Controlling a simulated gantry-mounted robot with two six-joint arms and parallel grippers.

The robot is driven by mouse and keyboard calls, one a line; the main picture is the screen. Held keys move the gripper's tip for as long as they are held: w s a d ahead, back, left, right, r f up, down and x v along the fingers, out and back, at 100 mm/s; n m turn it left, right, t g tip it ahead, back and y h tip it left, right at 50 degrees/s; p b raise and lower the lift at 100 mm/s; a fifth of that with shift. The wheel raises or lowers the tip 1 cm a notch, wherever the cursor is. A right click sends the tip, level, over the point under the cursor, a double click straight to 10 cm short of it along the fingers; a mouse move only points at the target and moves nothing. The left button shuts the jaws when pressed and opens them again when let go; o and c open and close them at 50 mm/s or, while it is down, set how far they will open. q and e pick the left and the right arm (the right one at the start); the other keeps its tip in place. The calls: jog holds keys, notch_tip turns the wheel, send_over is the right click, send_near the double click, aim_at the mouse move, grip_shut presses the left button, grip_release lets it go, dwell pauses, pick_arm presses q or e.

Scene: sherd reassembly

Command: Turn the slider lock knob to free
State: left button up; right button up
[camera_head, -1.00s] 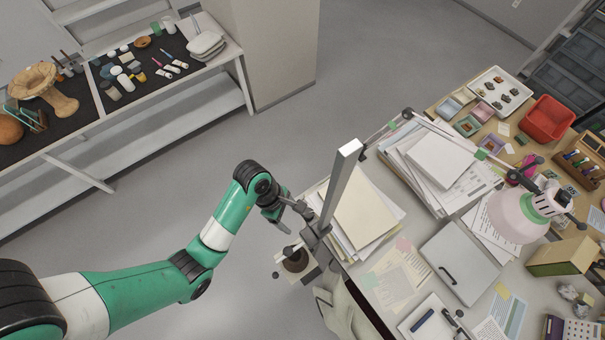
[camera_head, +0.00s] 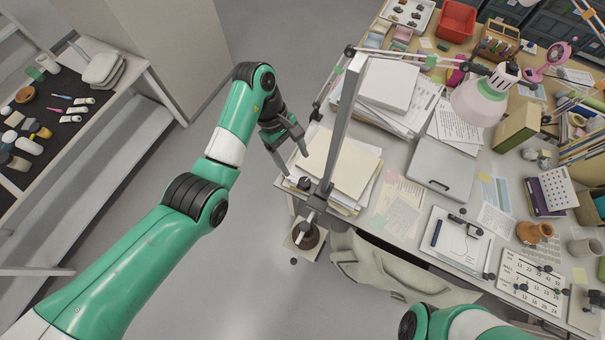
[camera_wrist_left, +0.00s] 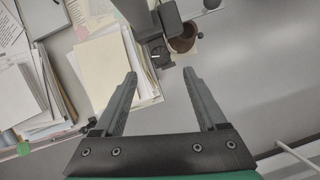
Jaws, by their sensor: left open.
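The slider lock knob (camera_wrist_left: 158,52) is a small dark knob with a pale mark on the slider carriage. The carriage (camera_head: 316,200) sits low on the grey upright post (camera_head: 345,120), at the table's left edge. My left gripper (camera_head: 297,165) is open and empty, its fingers pointing toward the carriage from the upper left. In the left wrist view the knob lies ahead, between and just beyond the open fingertips (camera_wrist_left: 160,74), with no visible contact. The knob's exact setting is too small to read. My right gripper is out of view; only part of that arm shows at the bottom.
Folders and papers (camera_head: 340,165) lie close beside the post. A round brown piece (camera_head: 305,236) sits on the stand below the carriage. A jointed lamp (camera_head: 480,100) reaches over the table. A draped chair (camera_head: 380,265) stands at the front edge. Open floor lies left of the post.

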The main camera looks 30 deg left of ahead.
aim_at(305, 182)
pick_arm(q)
jog(key=b+x, duration=0.3)
jog(key=x, duration=0.3)
jog(key=shift+s+d+f, duration=0.1)
jog(key=shift+s+f, duration=0.05)
jog(key=shift+f, duration=0.25)
jog(key=shift+s+d+f, duration=0.1)
jog(key=shift+d+f, duration=0.1)
jog(key=shift+f, duration=0.05)
jog(key=shift+d+f, duration=0.25)
jog(key=shift+f, duration=0.4)
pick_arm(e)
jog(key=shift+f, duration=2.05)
pick_arm(q)
grip_shut()
jog(key=shift+r+p, duration=0.15)
jog(key=shift+p, duration=0.3)
jog(key=n+p, duration=0.1)
jog(key=p, duration=0.1)
jog(key=n+p, duration=0.1)
jog(key=p, duration=0.1)
jog(key=shift+s+r+n+t, duration=0.1)
jog(key=shift+r+n+t, duration=0.1)
jog(key=shift+n+t, duration=0.15)
jog(key=shift+f, duration=0.15)
jog(key=shift+f+n, duration=0.2)
jog(key=shift+n, duration=0.05)
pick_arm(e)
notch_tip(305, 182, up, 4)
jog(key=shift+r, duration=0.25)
